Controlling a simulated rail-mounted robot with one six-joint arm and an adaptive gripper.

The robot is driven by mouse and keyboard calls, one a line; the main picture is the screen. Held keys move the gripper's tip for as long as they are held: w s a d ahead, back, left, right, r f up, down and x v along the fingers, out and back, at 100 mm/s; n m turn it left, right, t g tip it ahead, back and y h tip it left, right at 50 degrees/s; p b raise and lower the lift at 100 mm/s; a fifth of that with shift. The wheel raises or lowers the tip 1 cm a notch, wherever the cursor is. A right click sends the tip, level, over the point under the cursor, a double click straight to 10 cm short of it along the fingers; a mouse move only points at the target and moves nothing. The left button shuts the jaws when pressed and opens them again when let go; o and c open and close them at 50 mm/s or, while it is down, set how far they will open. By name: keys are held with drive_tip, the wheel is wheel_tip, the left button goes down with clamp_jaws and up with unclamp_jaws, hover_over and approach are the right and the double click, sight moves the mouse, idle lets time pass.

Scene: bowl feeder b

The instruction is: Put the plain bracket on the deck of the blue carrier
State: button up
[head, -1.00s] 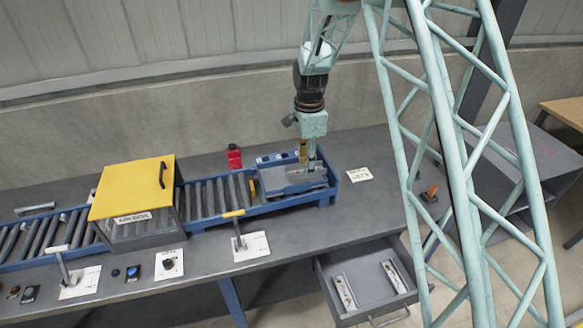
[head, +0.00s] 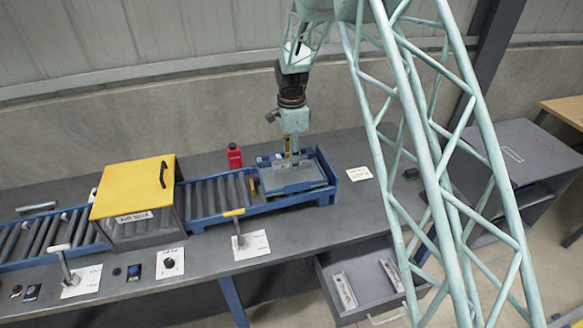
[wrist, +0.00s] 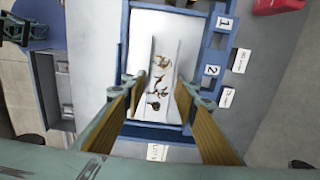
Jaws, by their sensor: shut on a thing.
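The blue carrier (head: 328,195) stands at the right end of the roller line, with a flat grey deck (head: 305,183). Its pale deck also shows in the wrist view (wrist: 200,28). My gripper (head: 291,160) is over the deck, pointing down. In the wrist view its tan-padded fingers (wrist: 157,88) are on either side of a pale channel-shaped bracket (wrist: 160,62) with brown marks inside, and it is shut on this bracket. The bracket is above or on the deck; I cannot tell whether they touch. In the head view the bracket is hardly visible.
A yellow-lidded box (head: 133,188) straddles the rollers (head: 215,198) to the left. A red bottle (head: 234,156) stands behind the line. An open drawer (head: 365,280) below the bench holds two pale channel pieces. A white card (head: 359,174) lies right of the carrier.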

drive_tip(key=shift+f, duration=1.75)
drive_tip(key=shift+f, duration=0.2)
drive_tip(key=o, duration=0.9)
drive_tip(key=shift+r, duration=0.2)
wheel_tip(320, 180, up, 12)
